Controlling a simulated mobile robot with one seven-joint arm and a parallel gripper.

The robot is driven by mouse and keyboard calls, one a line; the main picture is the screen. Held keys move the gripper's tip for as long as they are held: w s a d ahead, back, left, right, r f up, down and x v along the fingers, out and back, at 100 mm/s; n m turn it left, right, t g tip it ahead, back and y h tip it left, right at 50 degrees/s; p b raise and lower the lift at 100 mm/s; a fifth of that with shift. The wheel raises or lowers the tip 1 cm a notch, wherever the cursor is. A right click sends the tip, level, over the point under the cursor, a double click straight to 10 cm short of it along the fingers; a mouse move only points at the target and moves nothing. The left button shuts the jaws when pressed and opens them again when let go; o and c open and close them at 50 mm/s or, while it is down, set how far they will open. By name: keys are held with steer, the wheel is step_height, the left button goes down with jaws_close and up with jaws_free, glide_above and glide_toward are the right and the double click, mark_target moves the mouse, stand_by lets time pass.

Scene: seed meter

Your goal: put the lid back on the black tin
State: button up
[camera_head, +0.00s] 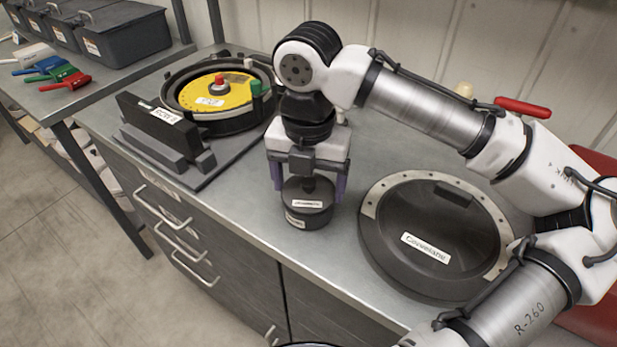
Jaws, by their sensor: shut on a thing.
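The black tin (318,221) stands on the steel worktop in front of the meter, with a pale label on its side. Its dark lid (295,190), with a small knob and a pale label, is right over the tin's mouth and looks level. I cannot tell whether it rests on the rim or is slightly above it. My gripper (308,188) points down from above, its purple-sided fingers on either side of the lid, shut on it. The gripper hides the lid's back part and much of the knob.
The seed meter with its yellow disc (213,93) stands left behind the tin, beside a black block (150,125). A large round dark cover (435,215) lies right of the tin, under my arm. The worktop's front edge (335,283) is close. Coloured brushes (55,72) lie on the far-left table.

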steer(key=shift+s, duration=0.1)
stand_by(0.8)
steer(key=shift+s+a+f, duration=0.1)
steer(key=shift+a+f, duration=0.15)
steer(key=shift+f, duration=0.2)
stand_by(0.7)
steer(key=o, duration=0.9)
steer(key=shift+r, duration=0.15)
step_height(320, 180, up, 3)
steer(key=p, duration=0.3)
steer(key=shift+d, duration=0.1)
steer(key=shift+w+d+r+p, duration=0.15)
steer(key=shift+w+r+p, duration=0.2)
steer(key=shift+r+p, duration=1.6)
steer(key=shift+p, duration=0.35)
